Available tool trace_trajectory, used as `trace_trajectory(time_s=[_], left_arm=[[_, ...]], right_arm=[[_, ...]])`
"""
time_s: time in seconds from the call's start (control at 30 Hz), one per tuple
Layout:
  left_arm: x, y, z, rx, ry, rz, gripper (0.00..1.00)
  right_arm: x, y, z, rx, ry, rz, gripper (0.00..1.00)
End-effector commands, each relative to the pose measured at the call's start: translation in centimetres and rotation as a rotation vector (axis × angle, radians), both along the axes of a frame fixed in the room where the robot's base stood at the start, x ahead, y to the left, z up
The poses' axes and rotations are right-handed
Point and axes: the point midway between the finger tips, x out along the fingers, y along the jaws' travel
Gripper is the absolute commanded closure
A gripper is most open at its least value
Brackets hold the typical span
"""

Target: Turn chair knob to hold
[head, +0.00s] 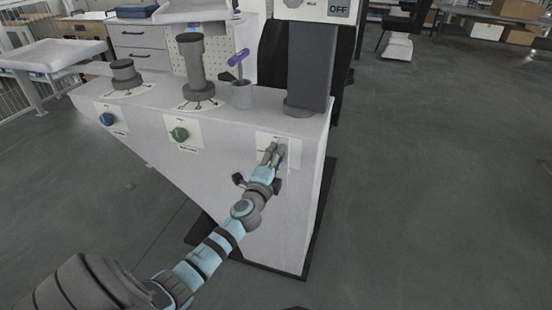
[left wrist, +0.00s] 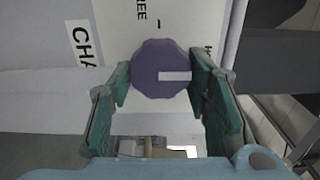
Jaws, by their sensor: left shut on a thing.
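The purple chair knob (left wrist: 152,68) has a scalloped edge and a white pointer bar that points right in the left wrist view. Part of a word ending in "REE" is printed above it, and a cut-off letter like "H" is at its right. A label beginning "CHA" (left wrist: 84,47) is at the left. My left gripper (left wrist: 160,78) is shut on the knob, one finger on each side. In the head view my left gripper (head: 272,154) is at the rightmost plate on the white front panel (head: 225,165) and hides the knob. My right gripper is out of view.
A blue knob (head: 107,119) and a green knob (head: 180,134) sit further left on the panel. Above stand a short column (head: 124,76), a medium column (head: 190,65) and a tall column (head: 307,65). A grey cup (head: 242,97) holds a purple item.

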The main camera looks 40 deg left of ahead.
Motion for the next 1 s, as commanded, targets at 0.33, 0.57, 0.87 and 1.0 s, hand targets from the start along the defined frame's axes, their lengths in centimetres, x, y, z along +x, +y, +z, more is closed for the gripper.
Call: trace_trajectory(time_s=[0.33, 0.57, 0.87, 1.0], left_arm=[[0.0, 0.0, 0.0, 0.001, 0.0, 0.0, 0.37], [-0.3, 0.0, 0.0, 0.001, 0.0, 0.0, 0.37], [-6.5, -2.3, -0.2, 0.001, 0.004, -0.003, 0.37], [-9.7, -3.4, -0.2, 0.001, 0.004, -0.001, 0.37]], right_arm=[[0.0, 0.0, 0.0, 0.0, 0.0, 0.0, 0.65], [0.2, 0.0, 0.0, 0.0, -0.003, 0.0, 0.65], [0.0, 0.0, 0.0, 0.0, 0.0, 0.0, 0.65], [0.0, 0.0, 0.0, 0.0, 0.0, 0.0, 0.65]])
